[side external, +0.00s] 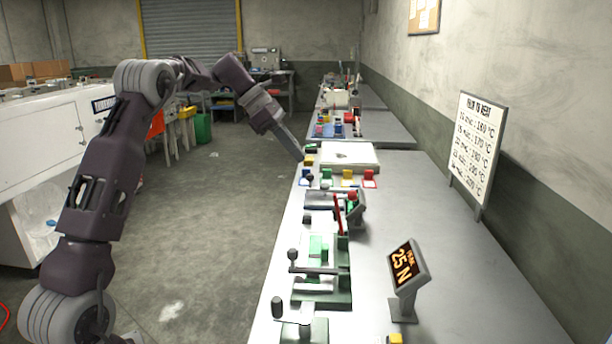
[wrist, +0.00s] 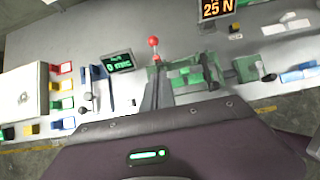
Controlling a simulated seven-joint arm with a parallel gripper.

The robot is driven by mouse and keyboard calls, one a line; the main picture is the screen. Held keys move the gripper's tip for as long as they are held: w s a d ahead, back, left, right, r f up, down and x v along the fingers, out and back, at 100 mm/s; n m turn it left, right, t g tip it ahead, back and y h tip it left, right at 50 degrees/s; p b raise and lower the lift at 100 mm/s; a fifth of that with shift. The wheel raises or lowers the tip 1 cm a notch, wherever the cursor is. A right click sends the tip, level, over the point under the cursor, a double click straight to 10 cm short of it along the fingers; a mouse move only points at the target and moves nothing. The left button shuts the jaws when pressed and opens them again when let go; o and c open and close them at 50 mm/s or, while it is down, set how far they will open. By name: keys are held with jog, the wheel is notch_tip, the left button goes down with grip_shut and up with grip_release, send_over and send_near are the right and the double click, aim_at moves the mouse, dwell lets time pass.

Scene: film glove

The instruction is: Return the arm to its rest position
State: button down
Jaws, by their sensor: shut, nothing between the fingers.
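My arm rises from the lower left in the side external view and bends over toward the bench. My gripper (side external: 297,152) points down and to the right, with its tip by the bench's left edge near a white flat block (side external: 345,155). The fingers look closed together and hold nothing.
The long grey bench (side external: 430,240) carries a red-knobbed lever device (wrist: 153,42), green-based lever fixtures (side external: 320,285), coloured blocks and a "25 N" display (side external: 404,265). A temperature board (side external: 478,150) stands by the wall. The floor (side external: 215,220) left of the bench is open.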

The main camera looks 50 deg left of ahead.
jog(key=s+d+r+m+g+y, duration=0.1)
jog(key=s+d+r+m, duration=0.2)
jog(key=s+d+m, duration=0.3)
jog(key=s+d+r+m+y, duration=0.15)
jog(key=s+d+m, duration=0.25)
jog(key=s+d, duration=0.4)
jog(key=s+d+f+m+y, duration=0.1)
jog(key=s+d+f+m, duration=0.2)
jog(key=s+m, duration=0.5)
jog(key=s+d+f+m+t+y, duration=0.1)
jog(key=s+d+f+m, duration=0.3)
jog(key=s+m, duration=0.4)
jog(key=s, duration=0.5)
jog(key=shift+f+m+y, duration=0.3)
jog(key=shift+m+y, duration=0.05)
jog(key=shift+m, duration=0.05)
